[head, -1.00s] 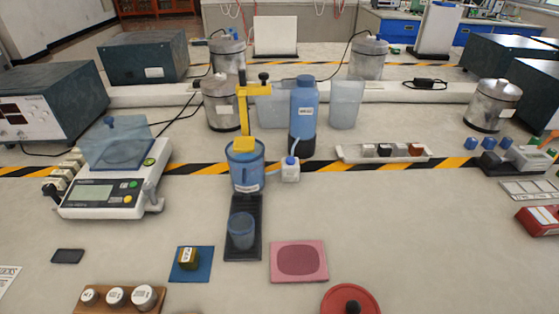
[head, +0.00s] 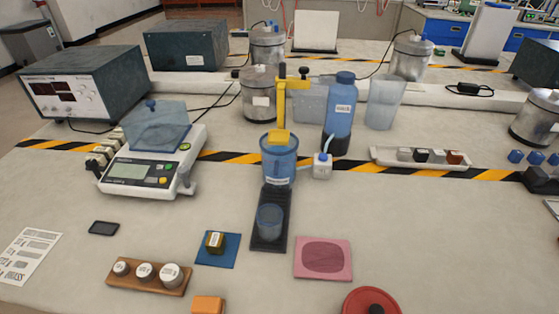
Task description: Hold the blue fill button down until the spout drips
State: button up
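A small white box with a blue top (head: 322,166), which looks like the fill button, sits right of a blue see-through vessel (head: 278,163). A pale tube runs from it toward the blue bottle (head: 340,108). A clear blue cup (head: 270,221) stands on a black tray (head: 269,244) in front of the vessel. A yellow post with black knobs (head: 282,100) rises behind the vessel, with a yellow block (head: 280,137) over its rim. The spout is too small to make out, and no drip shows. My gripper is not in view.
A balance (head: 140,172) stands left. In front lie a brass-coloured block on a blue mat (head: 231,255), a pink mat (head: 322,271), weights in a wooden holder (head: 148,287), an orange block (head: 208,306) and a red lid (head: 371,302). The right front of the bench looks clear.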

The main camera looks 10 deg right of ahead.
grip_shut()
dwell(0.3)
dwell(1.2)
